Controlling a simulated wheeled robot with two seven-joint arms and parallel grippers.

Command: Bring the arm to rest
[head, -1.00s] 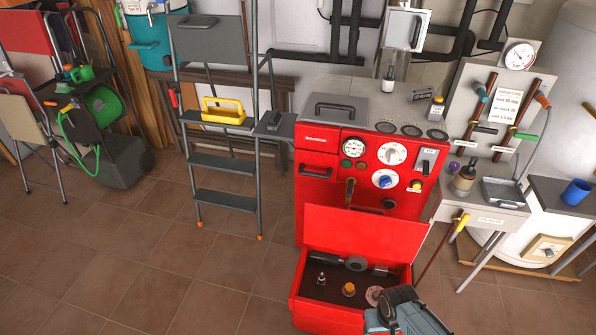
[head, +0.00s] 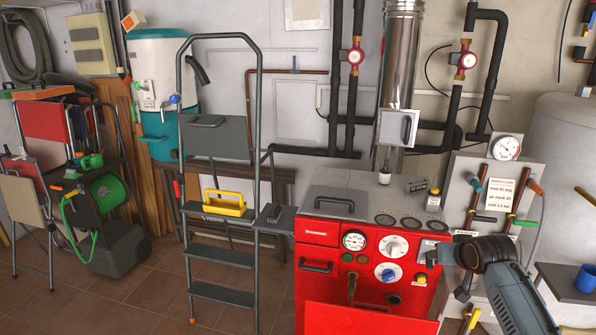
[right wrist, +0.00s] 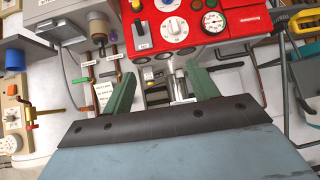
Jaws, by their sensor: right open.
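My right arm comes in from the lower right of the head view, its dark wrist joint in front of the lower part of the grey panel board. In the right wrist view my right gripper (right wrist: 162,85) shows two green fingers spread apart with nothing held between them. The red boiler (head: 318,260) stands left of the arm in the head view. Its red front with dials also shows at the top of the right wrist view (right wrist: 208,14). My left gripper is in neither view.
A grey stepladder (head: 222,250) with a yellow-handled carrier (head: 224,207) stands left of the boiler. A green hose reel (head: 108,200) is farther left. A red lid (head: 365,318) stands low before the boiler. A blue cup (head: 585,278) is at the right edge.

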